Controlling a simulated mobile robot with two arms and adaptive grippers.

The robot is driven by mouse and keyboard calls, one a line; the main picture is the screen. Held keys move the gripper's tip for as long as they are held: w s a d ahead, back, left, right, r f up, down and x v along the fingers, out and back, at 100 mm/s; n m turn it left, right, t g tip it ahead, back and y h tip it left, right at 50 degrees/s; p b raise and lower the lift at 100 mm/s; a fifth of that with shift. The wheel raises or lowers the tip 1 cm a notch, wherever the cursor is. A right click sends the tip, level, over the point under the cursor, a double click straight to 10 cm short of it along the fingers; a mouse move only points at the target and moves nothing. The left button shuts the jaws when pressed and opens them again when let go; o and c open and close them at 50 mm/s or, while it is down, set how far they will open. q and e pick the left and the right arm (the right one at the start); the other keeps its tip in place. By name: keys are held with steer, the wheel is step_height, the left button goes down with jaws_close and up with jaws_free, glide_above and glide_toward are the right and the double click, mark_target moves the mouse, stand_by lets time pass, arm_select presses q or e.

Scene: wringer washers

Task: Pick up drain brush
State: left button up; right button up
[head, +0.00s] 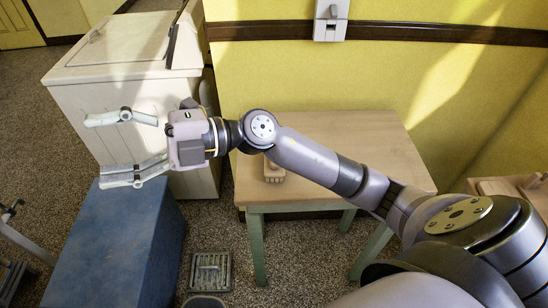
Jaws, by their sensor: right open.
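A small wooden object with a ridged end, possibly the drain brush (273,174), lies on the wooden table (340,125) near its left front. My right forearm passes over it and hides its upper part, so I cannot tell its full shape. My right gripper (96,152) is open and empty, its fingers spread and pointing left. It is well to the left of the table, in front of the white cabinet and above the far end of the blue box. My left gripper is not in view.
The white cabinet (120,55) stands at the back left and the blue box (120,245) in front of it. A grate (211,271) lies on the speckled floor left of the table legs. A yellow wall with a switch box (331,18) closes the back.

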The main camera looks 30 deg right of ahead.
steer(key=w+d+f+n+g+h, duration=0.2)
steer(key=w+d+f+g+h, duration=0.15)
steer(key=d+f+h, duration=0.8)
steer(key=w+d+m+t+h, duration=0.15)
steer(key=d+m+h, duration=0.25)
steer(key=d+h, duration=1.1)
steer(key=d+f+y, duration=0.1)
steer(key=d+f, duration=0.1)
steer(key=f, duration=0.1)
steer(key=w+d+f+y+p, duration=0.1)
steer(key=f+y, duration=0.1)
steer(key=f, duration=0.2)
steer(key=w+d+f+y+p, duration=0.1)
steer(key=d+f+y, duration=0.1)
steer(key=f, duration=0.1)
steer(key=shift+d+f+y, duration=0.2)
steer(key=shift+d+y, duration=0.05)
steer(key=shift+d, duration=0.1)
steer(key=f, duration=0.1)
steer(key=f+p, duration=0.1)
steer(key=f, duration=0.1)
steer(key=d+f+p, duration=0.1)
steer(key=shift+w+f, duration=0.3)
steer(key=shift+f, duration=0.1)
steer(key=shift+a+f, duration=0.1)
steer(key=shift+f, duration=0.15)
steer(key=shift+c, duration=0.4)
steer(key=shift+w, duration=0.1)
steer(key=c, duration=1.3)
